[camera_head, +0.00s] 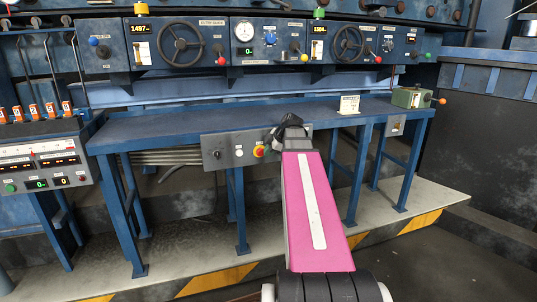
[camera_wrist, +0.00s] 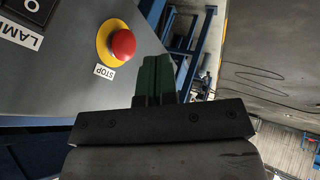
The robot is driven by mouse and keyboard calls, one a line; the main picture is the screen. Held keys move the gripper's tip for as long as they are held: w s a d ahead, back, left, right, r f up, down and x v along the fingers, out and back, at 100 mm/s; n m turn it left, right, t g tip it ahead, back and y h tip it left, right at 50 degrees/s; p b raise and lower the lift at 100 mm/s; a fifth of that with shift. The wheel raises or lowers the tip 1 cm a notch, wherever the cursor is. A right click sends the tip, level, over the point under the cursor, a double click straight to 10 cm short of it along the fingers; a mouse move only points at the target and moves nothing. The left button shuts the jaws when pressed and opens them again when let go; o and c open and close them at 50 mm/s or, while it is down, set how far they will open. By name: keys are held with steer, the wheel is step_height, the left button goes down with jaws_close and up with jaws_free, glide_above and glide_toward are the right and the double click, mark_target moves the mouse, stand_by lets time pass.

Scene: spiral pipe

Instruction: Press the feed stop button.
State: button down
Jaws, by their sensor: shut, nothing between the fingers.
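A red mushroom button (camera_wrist: 123,44) on a yellow round base sits on a grey panel (camera_wrist: 60,80) in the wrist view. A small label beside it reads STOP. In the head view the same red button (camera_head: 259,151) shows on the front panel (camera_head: 222,152) of the blue bench. I cannot read any "feed" label. My gripper (camera_wrist: 158,60) is shut and empty, with dark green fingers just right of the button in the wrist view and apart from it. In the head view my gripper (camera_head: 287,130) is partly hidden behind my pink arm.
A switch with a label reading LAMP (camera_wrist: 20,34) is on the same panel. A blue bench (camera_head: 180,124) spans the middle, with a green box (camera_head: 411,97) at its right end. A control console (camera_head: 35,160) stands at left. Handwheels and dials line the back panel (camera_head: 250,43).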

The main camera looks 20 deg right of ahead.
steer(key=v, duration=0.8)
steer(key=shift+a+f, duration=0.1)
steer(key=shift+f, duration=0.1)
steer(key=s+a+f+m+g+h, duration=0.1)
steer(key=s+a+f+m, duration=0.3)
steer(key=f, duration=0.7)
steer(key=s+a+f+m+g+h, duration=0.2)
steer(key=a+f+m, duration=0.5)
steer(key=f, duration=0.5)
steer(key=s+a+f+m+g+h, duration=0.1)
steer(key=s+a+f+m+g, duration=0.2)
steer(key=f, duration=0.9)
steer(key=s+a+m, duration=0.2)
steer(key=s+a, duration=0.2)
steer(key=a, duration=0.2)
steer(key=shift+f, duration=0.15)
